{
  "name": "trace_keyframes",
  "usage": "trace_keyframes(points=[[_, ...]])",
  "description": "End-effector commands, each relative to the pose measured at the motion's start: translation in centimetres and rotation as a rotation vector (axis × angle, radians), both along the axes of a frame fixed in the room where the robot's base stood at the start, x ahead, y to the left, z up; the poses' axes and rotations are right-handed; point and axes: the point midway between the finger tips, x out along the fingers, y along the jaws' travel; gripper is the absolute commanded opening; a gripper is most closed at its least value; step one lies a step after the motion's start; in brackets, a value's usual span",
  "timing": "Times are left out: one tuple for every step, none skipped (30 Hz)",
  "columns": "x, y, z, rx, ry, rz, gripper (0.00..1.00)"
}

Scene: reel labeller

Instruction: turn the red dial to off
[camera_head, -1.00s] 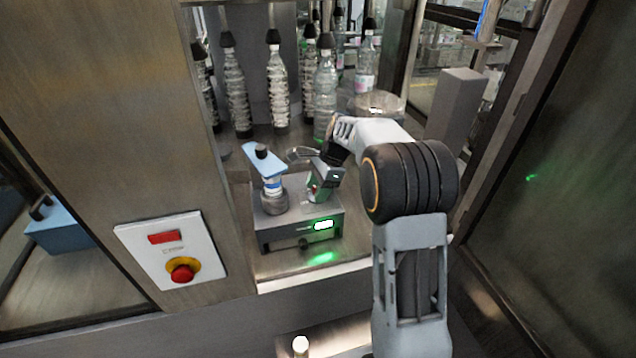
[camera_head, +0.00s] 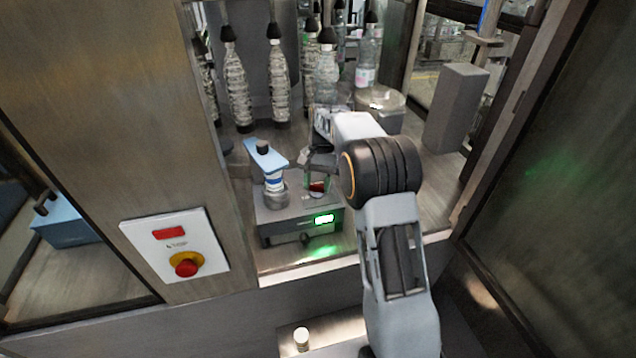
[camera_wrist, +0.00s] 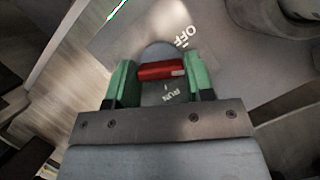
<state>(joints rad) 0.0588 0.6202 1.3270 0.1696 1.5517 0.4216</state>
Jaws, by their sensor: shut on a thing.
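The red dial (camera_wrist: 162,71) is a short red bar on a grey round base, with a pale mark at its right end in the wrist view. It also shows as a small red patch in the head view (camera_head: 317,187), on top of a grey box (camera_head: 275,228). My gripper (camera_wrist: 160,76) has its green fingers shut on the dial, one at each end of the bar. The word OFF (camera_wrist: 176,38) is printed beyond the dial, up and to the right. RUN (camera_wrist: 163,92) is printed on the near side, between the fingers.
A blue-topped post (camera_head: 266,158) stands on the same box, left of my gripper. A panel with a red button (camera_head: 186,264) is at the left, and a grey block (camera_head: 457,108) at the right.

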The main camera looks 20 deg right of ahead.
Motion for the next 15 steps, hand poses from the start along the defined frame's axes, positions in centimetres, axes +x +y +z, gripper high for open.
trace_keyframes(points=[[0.08, 0.08, 0.05, -0.001, -0.003, 0.045, 0.24], [0.09, 0.10, 0.03, -0.002, -0.003, 0.073, 0.24], [0.08, 0.11, 0.04, -0.001, -0.002, 0.108, 0.24], [0.08, 0.11, 0.04, -0.001, -0.001, 0.134, 0.24], [0.08, 0.10, 0.05, -0.001, -0.001, 0.160, 0.24], [0.08, 0.11, 0.07, -0.001, -0.002, 0.194, 0.24], [0.09, 0.12, 0.08, -0.001, -0.003, 0.217, 0.24], [0.10, 0.13, 0.08, -0.001, -0.003, 0.241, 0.24], [0.10, 0.15, 0.09, -0.002, -0.004, 0.272, 0.24], [0.10, 0.17, 0.09, -0.001, -0.004, 0.293, 0.24], [0.11, 0.18, 0.09, -0.001, -0.004, 0.315, 0.24], [0.10, 0.17, 0.09, -0.002, -0.004, 0.340, 0.24], [0.10, 0.17, 0.09, -0.002, -0.004, 0.358, 0.24], [0.10, 0.18, 0.08, -0.001, -0.003, 0.375, 0.24], [0.09, 0.19, 0.08, 0.000, -0.003, 0.397, 0.24]])
